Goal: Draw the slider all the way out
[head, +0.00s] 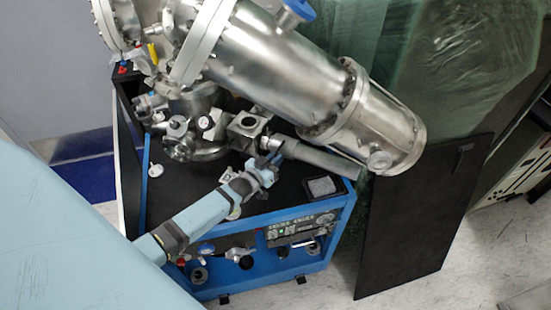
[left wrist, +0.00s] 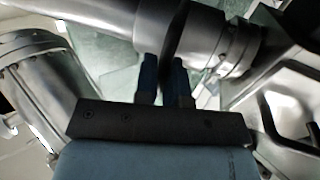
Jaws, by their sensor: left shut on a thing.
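The slider is a dark collar on a horizontal grey metal tube (head: 325,159) that runs right from the steel chamber's port block. In the left wrist view the slider (left wrist: 174,40) is a dark ring around the tube (left wrist: 108,22). My left gripper (head: 275,160) reaches in from the lower left to the tube's left part, near the port block. In the left wrist view the two blue-black fingers (left wrist: 165,68) are shut on the slider, one on each side. The fingers partly hide it. My right gripper is not in view.
A large steel cylinder (head: 275,70) hangs above the tube. The blue-framed cart (head: 285,208) carries a dark top and a small grey square piece (head: 322,187). A black panel (head: 415,225) stands at right, close to the tube's end.

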